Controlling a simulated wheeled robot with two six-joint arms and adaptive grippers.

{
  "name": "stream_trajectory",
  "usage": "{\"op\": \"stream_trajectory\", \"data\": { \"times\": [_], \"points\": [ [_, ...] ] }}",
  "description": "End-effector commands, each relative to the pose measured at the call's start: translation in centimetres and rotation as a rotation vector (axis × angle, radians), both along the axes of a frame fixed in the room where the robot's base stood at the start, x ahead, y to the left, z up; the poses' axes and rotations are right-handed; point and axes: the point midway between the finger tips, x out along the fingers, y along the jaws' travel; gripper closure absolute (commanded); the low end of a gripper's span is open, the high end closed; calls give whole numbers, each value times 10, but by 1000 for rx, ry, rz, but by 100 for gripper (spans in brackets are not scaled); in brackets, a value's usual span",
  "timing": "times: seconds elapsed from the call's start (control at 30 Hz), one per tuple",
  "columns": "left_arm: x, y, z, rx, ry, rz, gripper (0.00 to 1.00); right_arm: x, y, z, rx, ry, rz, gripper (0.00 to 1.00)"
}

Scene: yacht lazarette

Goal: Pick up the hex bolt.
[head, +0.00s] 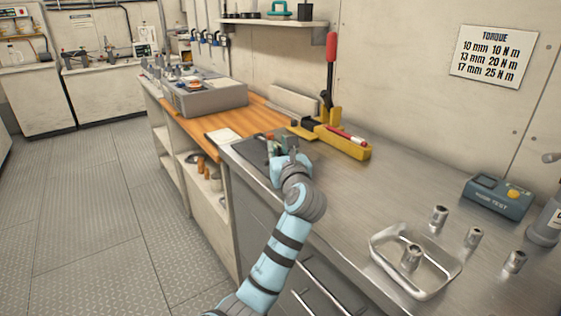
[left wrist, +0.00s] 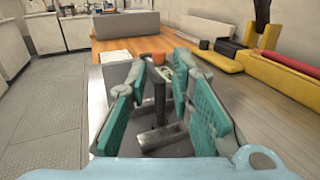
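My left gripper (head: 281,145) is over the dark mat (head: 249,151) at the left end of the steel bench. In the left wrist view its teal-padded fingers (left wrist: 160,76) stand apart. A dark upright piece with an orange-brown top (left wrist: 158,57) shows between them, with free space on both sides. A short grey cylinder (left wrist: 166,134) lies nearer the camera, low between the pads. I cannot tell whether either of these is the hex bolt; the hand hides much of this spot in the head view. My right gripper is not in view.
A yellow tool with a red handle (head: 343,141) lies right of my left gripper. A wire-rimmed tray (head: 375,262) and several metal sockets (head: 474,237) are at the bench's front right, near a blue tester (head: 497,196). The middle steel surface is clear.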

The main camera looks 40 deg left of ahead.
Motion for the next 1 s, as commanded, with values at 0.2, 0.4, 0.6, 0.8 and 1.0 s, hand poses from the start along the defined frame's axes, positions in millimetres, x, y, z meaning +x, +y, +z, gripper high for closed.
{"op": "stream_trajectory", "data": {
  "times": [0.2, 0.4, 0.6, 0.8, 1.0],
  "points": [
    [0, -1, -1, -1, 1, -1, 100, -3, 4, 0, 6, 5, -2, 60],
    [2, -2, -1, -2, 2, -4, 100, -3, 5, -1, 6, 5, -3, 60],
    [2, -3, 12, -2, 0, -5, 100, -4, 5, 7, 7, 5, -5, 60],
    [2, -3, 61, -1, -4, -4, 100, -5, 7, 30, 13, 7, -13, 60],
    [2, -3, 140, -1, -6, -5, 100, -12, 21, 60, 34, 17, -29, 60]
  ]
}}
